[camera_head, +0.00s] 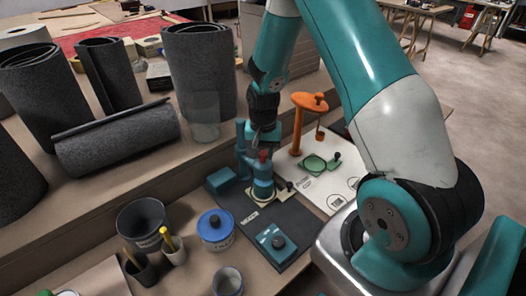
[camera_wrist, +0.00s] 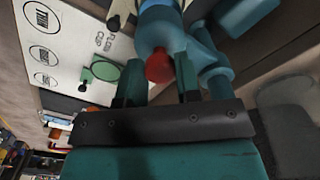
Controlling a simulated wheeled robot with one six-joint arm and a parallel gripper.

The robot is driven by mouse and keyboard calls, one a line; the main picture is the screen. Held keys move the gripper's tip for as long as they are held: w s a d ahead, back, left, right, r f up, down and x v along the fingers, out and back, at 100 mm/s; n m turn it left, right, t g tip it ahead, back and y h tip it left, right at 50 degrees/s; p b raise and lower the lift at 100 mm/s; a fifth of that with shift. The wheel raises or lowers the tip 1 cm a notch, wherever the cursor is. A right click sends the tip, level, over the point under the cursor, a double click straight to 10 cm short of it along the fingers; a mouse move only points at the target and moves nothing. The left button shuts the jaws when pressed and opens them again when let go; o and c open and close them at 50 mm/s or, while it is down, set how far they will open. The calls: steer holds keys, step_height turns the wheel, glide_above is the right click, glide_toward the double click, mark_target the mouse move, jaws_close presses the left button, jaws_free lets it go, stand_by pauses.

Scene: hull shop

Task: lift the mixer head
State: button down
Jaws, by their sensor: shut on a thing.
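My gripper (camera_head: 263,142) is right at the mixer head, coming down from above. The blue-teal mixer body (camera_wrist: 160,24) shows just beyond the fingers. The exact contact is partly hidden by the fingers.
A white board (camera_head: 326,185) with an orange stand (camera_head: 298,130) and a green ring-shaped piece (camera_head: 315,164) lies right of the mixer. A blue-lidded tin (camera_head: 215,230), dark bucket (camera_head: 143,222) and teal box (camera_head: 277,246) stand in front.

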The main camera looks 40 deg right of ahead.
step_height(320, 180, up, 11)
steer(key=p, duration=0.7)
steer(key=shift+p, duration=0.3)
steer(key=shift+w, duration=0.1)
steer(key=c, duration=0.8)
jaws_free()
step_height(320, 180, up, 17)
steer(key=b, duration=0.1)
steer(key=shift+r, duration=0.2)
